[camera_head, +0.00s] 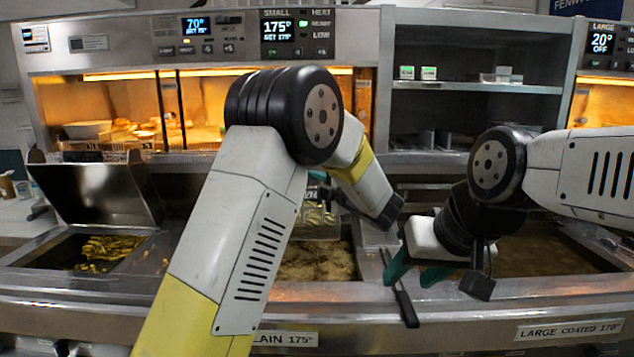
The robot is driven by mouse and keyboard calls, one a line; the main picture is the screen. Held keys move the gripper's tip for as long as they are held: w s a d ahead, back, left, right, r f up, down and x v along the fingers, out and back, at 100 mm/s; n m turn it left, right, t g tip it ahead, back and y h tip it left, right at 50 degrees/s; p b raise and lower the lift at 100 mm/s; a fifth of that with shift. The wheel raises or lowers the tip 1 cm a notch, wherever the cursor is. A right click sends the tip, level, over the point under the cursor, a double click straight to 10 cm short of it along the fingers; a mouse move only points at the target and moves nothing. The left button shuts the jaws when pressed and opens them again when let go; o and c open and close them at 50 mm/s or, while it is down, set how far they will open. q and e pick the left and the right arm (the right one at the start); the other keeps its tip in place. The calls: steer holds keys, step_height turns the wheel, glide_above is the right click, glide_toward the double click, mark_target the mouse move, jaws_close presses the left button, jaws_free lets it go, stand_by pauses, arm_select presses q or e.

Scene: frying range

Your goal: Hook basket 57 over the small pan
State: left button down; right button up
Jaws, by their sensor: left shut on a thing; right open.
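The small pan (318,262) is at the middle, with bubbling oil, behind the PLAIN 175° label and below the SMALL 175° display. A wire basket (318,217) with fries in it is at the pan's back part, partly behind my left arm. Its tag is partly covered, so I cannot read the full number. My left gripper (318,176) is mostly hidden by my own arm; a teal finger shows just above the basket, and it is shut on the basket. I cannot tell whether the basket touches the pan's rim. My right gripper (418,272) is open and empty, right of the pan.
A black-handled tool (403,300) lies on the counter beneath my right gripper. A large pan (545,250) of oil is at right. At left, a bin (65,250) holds fries below a raised metal lid (95,190). Heated shelves and a grey rack (475,88) stand behind.

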arm_select(q)
steer(key=shift+f, duration=0.6)
stand_by(0.4)
steer(key=c, duration=1.2)
jaws_free()
steer(key=shift+o, duration=0.2)
steer(key=shift+d, duration=0.1)
